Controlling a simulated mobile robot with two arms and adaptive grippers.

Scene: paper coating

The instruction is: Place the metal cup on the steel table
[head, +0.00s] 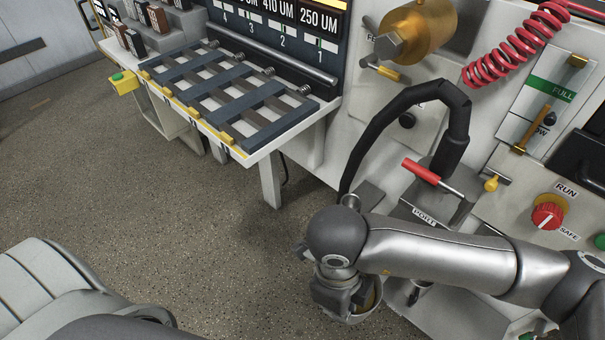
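My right arm comes in from the right, and its gripper (340,293) points down in front of the machine. The gripper is shut on what looks like the metal cup (362,317), a round silver vessel with a yellowish inside. The wrist and fingers hide much of the cup. It is held beside the machine's port block, at the edge above the floor. My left gripper is not in view. I cannot pick out a surface that is surely the steel table.
A slotted rack shelf (258,147) with a yellow front strip juts out at the upper left. A black hose (385,118), a red-handled valve (421,171) and a red knob (547,215) are on the machine. Open speckled floor (190,235) lies at the left and middle.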

